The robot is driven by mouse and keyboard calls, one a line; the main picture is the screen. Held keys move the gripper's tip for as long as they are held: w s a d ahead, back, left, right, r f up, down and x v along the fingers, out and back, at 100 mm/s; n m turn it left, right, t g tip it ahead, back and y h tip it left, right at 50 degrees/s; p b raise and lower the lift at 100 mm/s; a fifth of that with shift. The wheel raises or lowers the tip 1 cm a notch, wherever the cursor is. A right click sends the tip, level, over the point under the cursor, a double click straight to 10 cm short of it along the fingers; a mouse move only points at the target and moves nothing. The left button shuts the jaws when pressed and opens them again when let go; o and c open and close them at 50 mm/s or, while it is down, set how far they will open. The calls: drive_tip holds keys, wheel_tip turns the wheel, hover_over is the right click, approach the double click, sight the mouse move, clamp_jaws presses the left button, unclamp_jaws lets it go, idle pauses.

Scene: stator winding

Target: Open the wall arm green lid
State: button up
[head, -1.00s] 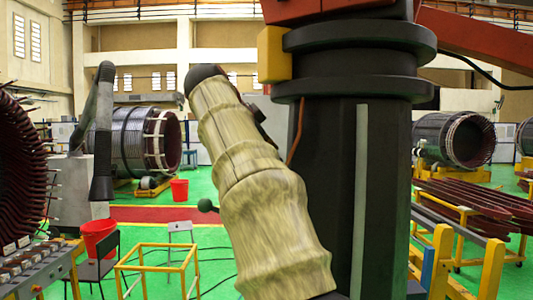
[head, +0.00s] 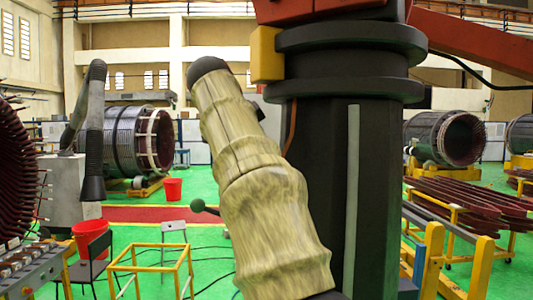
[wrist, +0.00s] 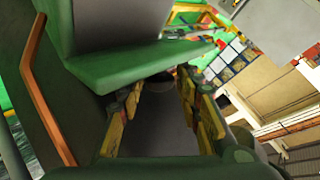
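In the wrist view a broad green panel (wrist: 140,65) with a grey face above it lies across the upper middle; I cannot tell for sure whether it is the green lid. My gripper (wrist: 161,88) is open, its yellow-padded fingers apart below and near the panel's lower edge. A small dark part shows between the fingertips; contact is unclear. In the head view a black column (head: 330,190) stands in front, under a red-orange arm (head: 480,55). A beige sleeved arm (head: 265,205) with a black end slants before it. My gripper and the green panel do not show there.
An orange strip (wrist: 45,90) runs along a dark surface at the wrist view's left. In the head view stator cylinders (head: 130,140) stand behind. A yellow frame (head: 150,268), a red bucket (head: 90,237) and metal benches stand around the green floor.

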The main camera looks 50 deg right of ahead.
drive_tip(key=shift+o, duration=0.4)
drive_tip(key=v, duration=1.2)
drive_tip(key=shift+f, duration=0.1)
drive_tip(key=shift+c, duration=0.2)
